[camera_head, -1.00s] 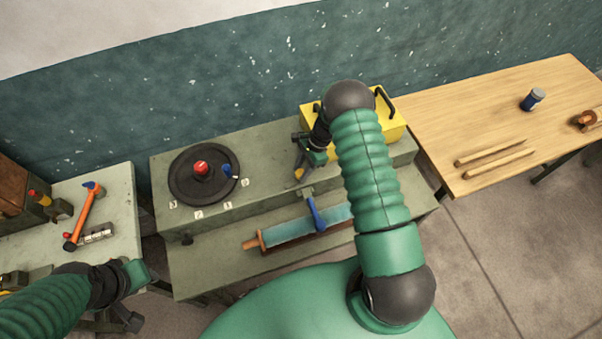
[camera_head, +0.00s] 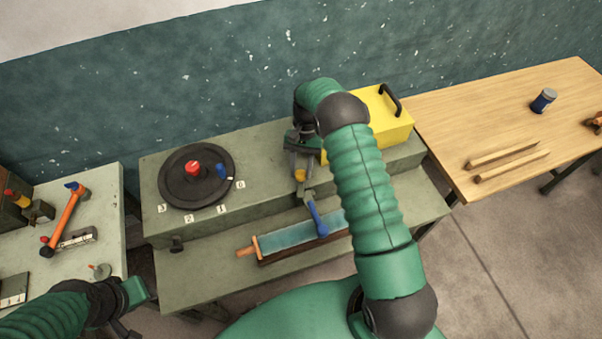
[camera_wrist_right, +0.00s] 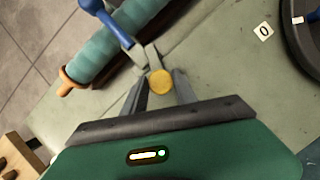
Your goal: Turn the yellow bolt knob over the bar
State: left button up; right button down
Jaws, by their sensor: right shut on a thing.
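The yellow bolt knob (camera_head: 300,175) is at the front edge of the grey-green bench top, above the teal bar (camera_head: 287,237). In the right wrist view the knob (camera_wrist_right: 160,82) shows as a round yellow disc between the fingertips of my right gripper (camera_wrist_right: 159,88). My right gripper (camera_head: 300,170) is shut on it. A grey link with a blue handle (camera_head: 318,219) reaches from beside the knob out over the bar. My left gripper (camera_head: 128,300) is at the lower left, away from the bolt; its fingers are not clear.
A black dial (camera_head: 180,190) with a red knob stands left on the bench, by number tags. A yellow box (camera_head: 385,125) is right behind my right arm. A wooden table (camera_head: 490,110) lies at right, a side table with an orange hammer (camera_head: 64,220) at left.

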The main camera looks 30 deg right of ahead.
jog(key=shift+w+r+n+g+h+b, duration=0.15)
jog(key=shift+n+h+b, duration=0.15)
jog(key=shift+n, duration=0.5)
jog(key=shift+w+f+n+g+h+b, duration=0.15)
jog(key=shift+n+h+b, duration=0.15)
jog(key=shift+n, duration=0.5)
jog(key=shift+r+n, duration=0.15)
jog(key=shift+n, duration=0.15)
jog(key=c, duration=1.3)
grip_release()
jog(key=o, duration=0.3)
jog(key=shift+o, duration=0.2)
jog(key=shift+f, duration=0.2)
